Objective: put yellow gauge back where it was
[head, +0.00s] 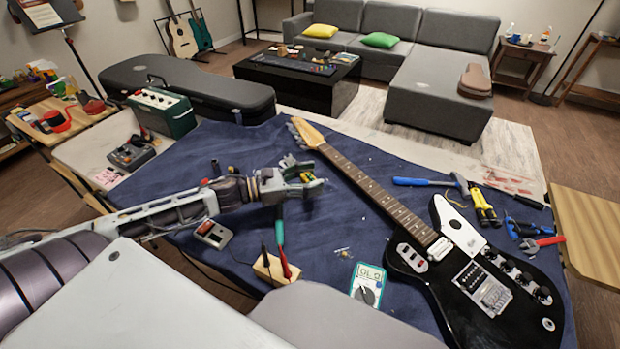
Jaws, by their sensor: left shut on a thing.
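My left gripper (308,180) reaches in from the left above the blue cloth and is shut on a small yellow thing (305,177), which looks like the yellow gauge. Only a little of it shows between the fingers. The black electric guitar (470,295) lies on the cloth at the right, and its neck (372,188) runs up just right of the gripper. I cannot tell the spot where the gauge was. My right gripper is not in view.
A wooden block (268,271) with upright green and red tools stands in front of the gripper. A multimeter (367,285) lies beside the guitar. A blue-handled hammer (430,182) and yellow-handled pliers (484,208) lie right of the neck. A green amplifier (160,112) stands back left.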

